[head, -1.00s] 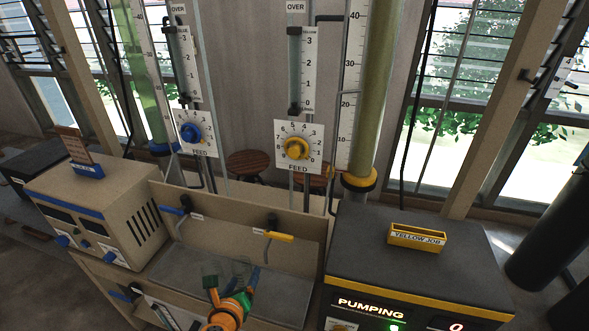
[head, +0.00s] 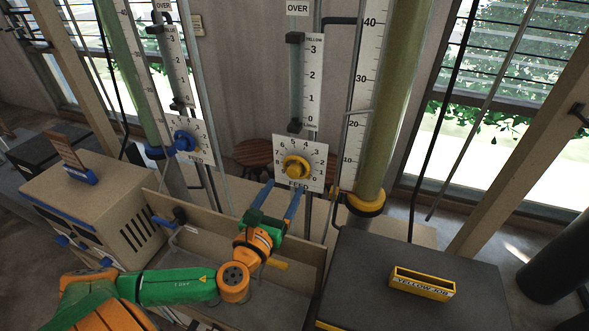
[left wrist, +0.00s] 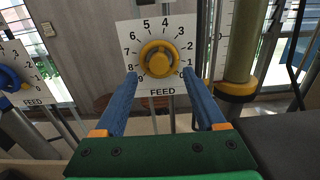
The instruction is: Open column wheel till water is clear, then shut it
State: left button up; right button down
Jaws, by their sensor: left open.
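The yellow feed wheel (head: 296,167) sits on a white numbered dial plate (head: 315,151) below the yellow flow gauge (head: 311,80). It also shows at the top middle of the left wrist view (left wrist: 159,58). My left gripper (head: 279,190) is open, its two blue fingers pointing up at the lower part of the dial. In the left wrist view its fingertips (left wrist: 160,75) stand apart on either side of the wheel, with nothing between them that I can see held. The yellow column (head: 388,110) holds murky olive-yellow liquid. My right gripper is not in view.
A blue feed wheel (head: 184,141) and green column (head: 127,70) stand to the left. A dark-topped box (head: 360,265) bears a YELLOW JOB holder (head: 422,283).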

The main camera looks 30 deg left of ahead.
aim_at(292, 171)
pick_arm(q)
jog(key=x, duration=0.6)
jog(key=shift+w+a+f, duration=0.2)
jog(key=shift+a+f, duration=0.1)
jog(key=shift+f, duration=0.1)
jog(key=shift+s+d+r, duration=0.15)
jog(key=shift+s+r, duration=0.1)
jog(key=shift+s, duration=0.2)
jog(key=shift+w, duration=0.4)
jog(key=shift+r, duration=0.3)
grip_shut()
